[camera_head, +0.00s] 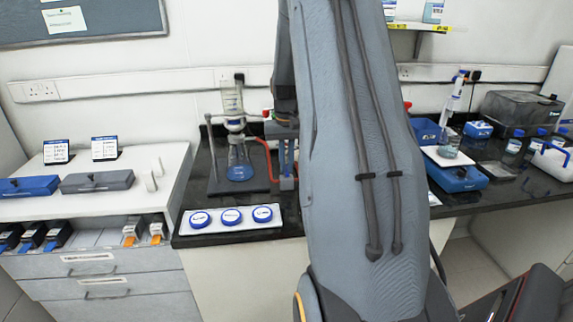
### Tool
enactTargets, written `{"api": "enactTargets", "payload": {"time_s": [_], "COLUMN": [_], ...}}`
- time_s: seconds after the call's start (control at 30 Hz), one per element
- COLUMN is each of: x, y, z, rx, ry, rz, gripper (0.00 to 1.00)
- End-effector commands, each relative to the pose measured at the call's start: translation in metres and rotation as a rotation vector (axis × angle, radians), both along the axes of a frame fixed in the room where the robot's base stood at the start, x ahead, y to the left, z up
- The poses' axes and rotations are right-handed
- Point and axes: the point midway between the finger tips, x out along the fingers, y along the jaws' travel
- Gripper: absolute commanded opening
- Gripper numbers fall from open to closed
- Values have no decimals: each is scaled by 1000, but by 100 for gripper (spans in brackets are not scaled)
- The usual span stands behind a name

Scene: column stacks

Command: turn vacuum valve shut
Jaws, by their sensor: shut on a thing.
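A glass filtration flask (240,165) with blue liquid and a clear funnel (233,103) on top stands on a dark base plate on the black bench. A red hose (266,148) runs from the flask to a blue-grey upright fitting (286,165), which I take to be the vacuum valve. A small red part (266,113) shows at the left of its top. My gripper (284,130) is at the top of this fitting and is shut on it. My arm hides the right side, and the fingertips and handle angle are too small to make out.
A white tray with several blue-lidded dishes (231,217) lies at the bench's front edge. A clamp stand (211,150) is left of the flask. Right of my arm are a blue balance-like device (456,178), bottles (513,147) and a dark covered box (520,112).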

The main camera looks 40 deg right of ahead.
Motion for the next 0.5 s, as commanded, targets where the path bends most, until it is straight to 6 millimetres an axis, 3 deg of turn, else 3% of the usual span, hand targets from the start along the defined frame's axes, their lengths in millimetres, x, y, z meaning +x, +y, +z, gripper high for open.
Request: {"api": "enactTargets", "payload": {"time_s": [0.03,0.07,0.17,0.5], "x": [1,1,1,1], "y": [-1,-1,-1,0], "z": [2,2,2,1], "rx": [-3,-3,-2,-1], "ry": [-4,-5,-3,-2], "rz": [-2,-1,-1,0], "gripper": [0,14,28,28]}}
